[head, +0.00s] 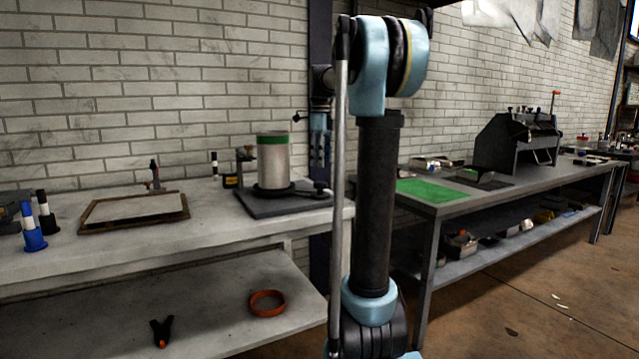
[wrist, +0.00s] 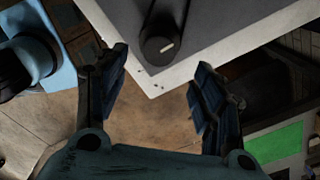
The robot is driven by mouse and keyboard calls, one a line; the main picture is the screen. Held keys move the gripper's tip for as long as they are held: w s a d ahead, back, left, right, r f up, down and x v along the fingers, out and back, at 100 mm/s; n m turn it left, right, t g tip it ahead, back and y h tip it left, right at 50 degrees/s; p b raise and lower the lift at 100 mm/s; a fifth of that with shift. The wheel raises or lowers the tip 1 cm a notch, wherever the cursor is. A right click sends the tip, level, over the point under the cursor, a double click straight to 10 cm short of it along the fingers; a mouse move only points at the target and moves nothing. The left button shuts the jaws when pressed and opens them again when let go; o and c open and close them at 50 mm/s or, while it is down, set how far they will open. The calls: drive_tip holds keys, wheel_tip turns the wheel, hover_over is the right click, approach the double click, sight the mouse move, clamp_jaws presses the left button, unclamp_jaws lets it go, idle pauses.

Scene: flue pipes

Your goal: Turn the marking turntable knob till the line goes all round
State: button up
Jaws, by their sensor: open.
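The marking turntable (head: 258,203) sits on the left bench, a dark flat base with a round plate. A silver pipe (head: 273,165) stands upright on it, with a green band near its top on the side I see; its far side is hidden. The dark knob (head: 320,187) is at the base's right end. In the wrist view the round knob (wrist: 160,46) has a short white mark and lies beyond my fingertips, near the bench corner. My gripper (wrist: 160,88) is open and empty, its fingers apart from the knob. In the head view my arm partly blocks that area.
An orange ring (head: 267,303) and a clamp (head: 161,331) lie on the lower shelf. A second bench with a green mat (head: 430,190) stands right, across a gap.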

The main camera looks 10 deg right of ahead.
sight(320, 183)
wheel_tip(320, 183, down, 8)
drive_tip(key=shift+f, duration=0.1)
idle(0.4)
drive_tip(key=c, duration=1)
